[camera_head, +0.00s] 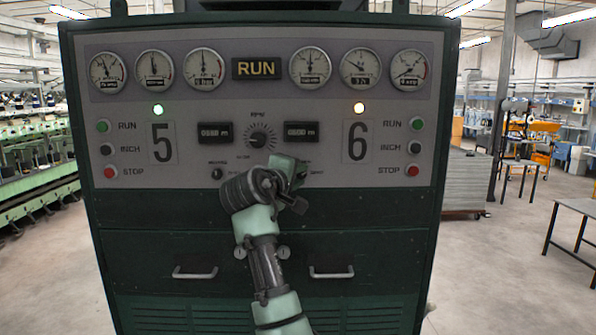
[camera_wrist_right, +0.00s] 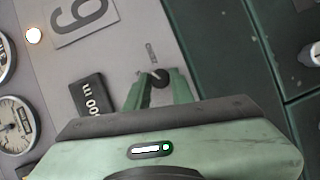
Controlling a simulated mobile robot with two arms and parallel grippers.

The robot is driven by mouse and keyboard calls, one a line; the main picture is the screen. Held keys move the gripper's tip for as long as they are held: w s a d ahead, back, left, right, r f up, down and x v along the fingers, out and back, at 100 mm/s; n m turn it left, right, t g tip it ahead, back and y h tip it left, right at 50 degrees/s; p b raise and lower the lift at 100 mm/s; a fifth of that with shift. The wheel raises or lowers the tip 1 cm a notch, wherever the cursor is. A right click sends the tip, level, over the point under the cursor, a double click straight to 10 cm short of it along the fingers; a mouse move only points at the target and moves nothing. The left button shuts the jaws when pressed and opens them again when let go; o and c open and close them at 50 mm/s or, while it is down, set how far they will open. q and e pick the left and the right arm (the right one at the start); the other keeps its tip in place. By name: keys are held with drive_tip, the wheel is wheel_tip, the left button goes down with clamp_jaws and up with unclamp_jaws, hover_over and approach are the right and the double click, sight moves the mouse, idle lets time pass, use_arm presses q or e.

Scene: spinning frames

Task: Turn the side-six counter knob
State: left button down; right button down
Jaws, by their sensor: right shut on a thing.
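The control panel (camera_head: 265,110) has side 5 on the left and side 6 on the right. My right gripper (camera_head: 296,180) is at the panel below the side-six counter display (camera_head: 300,132), and hides the side-six counter knob in the head view. In the right wrist view, the small dark knob (camera_wrist_right: 160,78) sits between the two green fingers of my right gripper (camera_wrist_right: 158,84), which are shut on it. The side-six counter (camera_wrist_right: 91,95) shows there beside the fingers. My left gripper is not in view.
A large RPM dial (camera_head: 259,138) sits just above my right gripper. The side-five knob (camera_head: 217,174) is left of my arm. Red stop buttons (camera_head: 411,170) and drawer handles (camera_head: 331,272) are farther off.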

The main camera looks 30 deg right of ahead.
drive_tip(key=m+y+p, duration=0.1)
drive_tip(key=m, duration=0.1)
drive_tip(key=shift+r+m+y+p, duration=0.1)
drive_tip(key=shift+m+y+p, duration=0.2)
drive_tip(key=shift+y+p, duration=0.1)
drive_tip(key=shift+d+m+y+p, duration=0.1)
drive_tip(key=shift+m+y+p, duration=0.45)
drive_tip(key=shift+m, duration=0.45)
drive_tip(key=shift+s, duration=0.1)
drive_tip(key=c, duration=1.2)
unclamp_jaws()
